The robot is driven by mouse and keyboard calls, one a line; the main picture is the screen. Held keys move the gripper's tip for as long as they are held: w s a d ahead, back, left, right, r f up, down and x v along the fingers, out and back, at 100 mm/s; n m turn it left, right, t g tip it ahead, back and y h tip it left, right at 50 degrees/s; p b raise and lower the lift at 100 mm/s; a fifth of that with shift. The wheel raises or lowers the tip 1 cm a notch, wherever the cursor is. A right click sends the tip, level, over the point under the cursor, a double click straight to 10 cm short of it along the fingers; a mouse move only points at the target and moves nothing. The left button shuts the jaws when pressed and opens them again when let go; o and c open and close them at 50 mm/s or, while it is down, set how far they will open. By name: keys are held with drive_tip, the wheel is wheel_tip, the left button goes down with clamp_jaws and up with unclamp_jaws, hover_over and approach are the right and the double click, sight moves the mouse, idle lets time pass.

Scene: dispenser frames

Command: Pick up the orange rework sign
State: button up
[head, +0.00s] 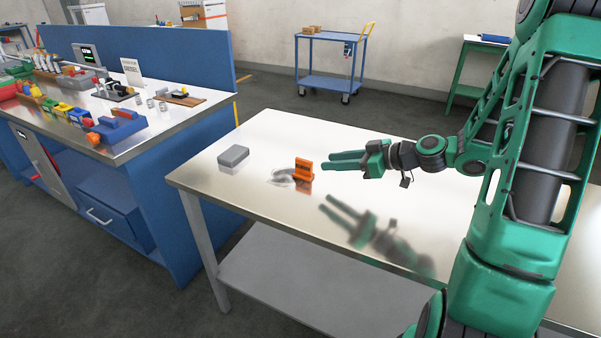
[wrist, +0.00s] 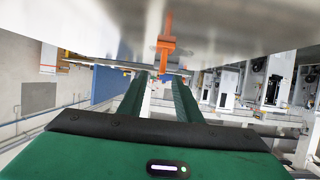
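The orange rework sign (head: 304,170) stands on the shiny table (head: 395,135), right of a grey block. In the wrist view the orange sign (wrist: 166,46) shows upper middle, just past the fingertips and between their lines. My gripper (head: 329,161) comes in from the right, held level low over the table. Its two green fingers are apart with a gap between them, and the fingertips are close to the sign's right side. In the wrist view my gripper (wrist: 160,78) has nothing between its fingers. Whether a fingertip touches the sign is hard to tell.
A grey block (head: 233,156) and a clear or whitish item (head: 283,176) lie left of the sign. A blue workbench (head: 150,165) with many coloured parts stands at the left. A blue cart (head: 330,80) is at the back. The table's near part is bare.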

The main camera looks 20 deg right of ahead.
sight(304, 160)
drive_tip(key=x, duration=0.5)
drive_tip(key=shift+a+r+x, duration=0.1)
drive_tip(key=shift+r+x, duration=0.05)
drive_tip(key=shift+x, duration=0.75)
drive_tip(key=shift+a+r+x, duration=0.1)
drive_tip(key=shift+x, duration=0.8)
drive_tip(key=shift+a+r+x, duration=0.1)
drive_tip(key=shift+r+x, duration=0.05)
drive_tip(key=shift+x, duration=0.75)
drive_tip(key=shift+d, duration=0.1)
clamp_jaws()
